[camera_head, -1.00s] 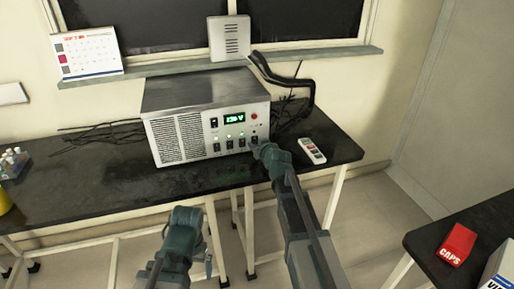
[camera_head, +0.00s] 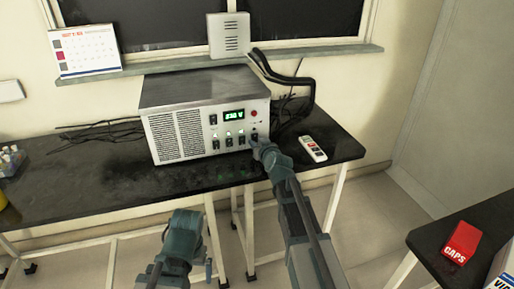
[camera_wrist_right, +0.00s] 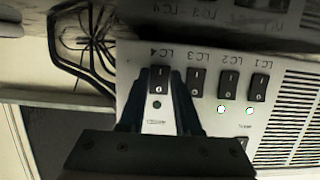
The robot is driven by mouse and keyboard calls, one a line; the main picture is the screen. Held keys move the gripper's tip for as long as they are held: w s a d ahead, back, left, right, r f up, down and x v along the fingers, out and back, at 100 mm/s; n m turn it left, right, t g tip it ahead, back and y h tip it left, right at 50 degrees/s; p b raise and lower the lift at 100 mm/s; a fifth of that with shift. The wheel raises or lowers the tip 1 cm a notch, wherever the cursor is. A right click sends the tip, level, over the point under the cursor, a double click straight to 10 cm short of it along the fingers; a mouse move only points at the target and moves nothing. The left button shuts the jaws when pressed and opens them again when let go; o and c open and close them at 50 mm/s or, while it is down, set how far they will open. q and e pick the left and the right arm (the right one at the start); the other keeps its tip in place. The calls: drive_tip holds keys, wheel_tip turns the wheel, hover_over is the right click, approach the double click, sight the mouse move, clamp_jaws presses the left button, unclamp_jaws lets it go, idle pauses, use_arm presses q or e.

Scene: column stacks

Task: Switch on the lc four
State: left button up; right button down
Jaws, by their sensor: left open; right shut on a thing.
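The lc four switch (camera_wrist_right: 159,80) is a black rocker at the left end of a row in the upside-down right wrist view, with its LC 4 label beside it. The small lamp (camera_wrist_right: 157,104) by it looks dark. My right gripper (camera_wrist_right: 160,90) has one finger on each side of this switch and is shut on it. In the head view my right gripper (camera_head: 258,145) is at the lower right of the power unit's front (camera_head: 205,130). My left gripper (camera_head: 185,222) is open and empty, in front of the bench.
The LC 1 (camera_wrist_right: 259,88) and LC 2 (camera_wrist_right: 228,84) lamps are lit; the LC 3 switch (camera_wrist_right: 194,81) is beside my finger. A white remote-like object (camera_head: 313,148) lies right of the unit. Thick black cables (camera_head: 290,78) run behind it.

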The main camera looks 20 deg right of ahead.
use_arm(q)
drive_tip(key=shift+f+b, duration=1.25)
drive_tip(key=shift+f, duration=0.65)
use_arm(e)
drive_tip(key=shift+f+t, duration=0.2)
drive_tip(key=shift+t, duration=0.7)
drive_tip(key=c, duration=0.9)
unclamp_jaws()
